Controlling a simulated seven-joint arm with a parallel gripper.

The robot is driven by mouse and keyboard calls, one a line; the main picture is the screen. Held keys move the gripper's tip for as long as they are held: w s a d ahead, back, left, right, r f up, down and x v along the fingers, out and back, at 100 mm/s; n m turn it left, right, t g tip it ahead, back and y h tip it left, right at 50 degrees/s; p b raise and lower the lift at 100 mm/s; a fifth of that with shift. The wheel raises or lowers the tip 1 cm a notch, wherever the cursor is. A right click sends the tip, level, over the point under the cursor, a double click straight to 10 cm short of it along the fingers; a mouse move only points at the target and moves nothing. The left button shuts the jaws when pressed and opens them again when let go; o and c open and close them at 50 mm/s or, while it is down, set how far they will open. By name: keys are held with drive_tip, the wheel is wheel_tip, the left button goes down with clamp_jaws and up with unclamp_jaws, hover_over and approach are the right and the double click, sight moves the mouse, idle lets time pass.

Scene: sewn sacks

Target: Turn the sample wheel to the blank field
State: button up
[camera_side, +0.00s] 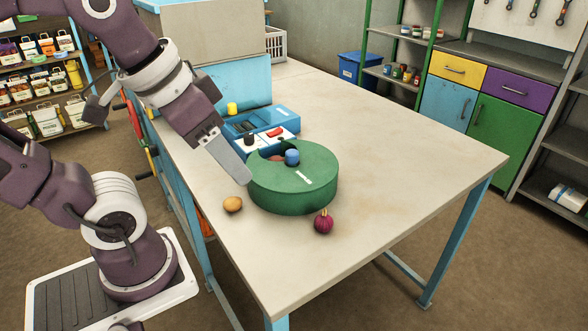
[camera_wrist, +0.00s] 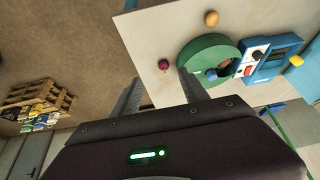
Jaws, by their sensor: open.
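The sample wheel is a green round drum (camera_side: 310,190) on the table, with a blue knob (camera_side: 292,157) standing on its top and a small white mark near the front right. A cut-out at its back left shows something reddish inside. The wheel (camera_wrist: 205,46) and its blue knob (camera_wrist: 211,75) also show in the wrist view. My gripper (camera_side: 243,176) is at the wheel's left side, with a finger reaching down close to its rim; I cannot tell whether it touches. In the wrist view my gripper (camera_wrist: 160,78) has its two fingers wide apart with nothing between them.
A potato (camera_side: 232,204) lies front left and a red onion (camera_side: 323,222) front right, both near the wheel. The table's right side (camera_side: 410,150) is clear.

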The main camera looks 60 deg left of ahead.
drive_tip(key=w+a+r+n+g, duration=0.15)
drive_tip(key=w+a, duration=0.25)
drive_tip(key=w, duration=0.6)
drive_tip(key=n+g, duration=0.2)
drive_tip(key=g, duration=0.2)
hover_over(293, 151)
drive_tip(key=shift+m, duration=0.25)
wheel_tip(293, 151, down, 10)
drive_tip(key=shift+s+r, duration=0.1)
drive_tip(key=shift+s, duration=0.05)
wheel_tip(293, 151, down, 7)
drive_tip(key=shift+f, duration=0.1)
clamp_jaws()
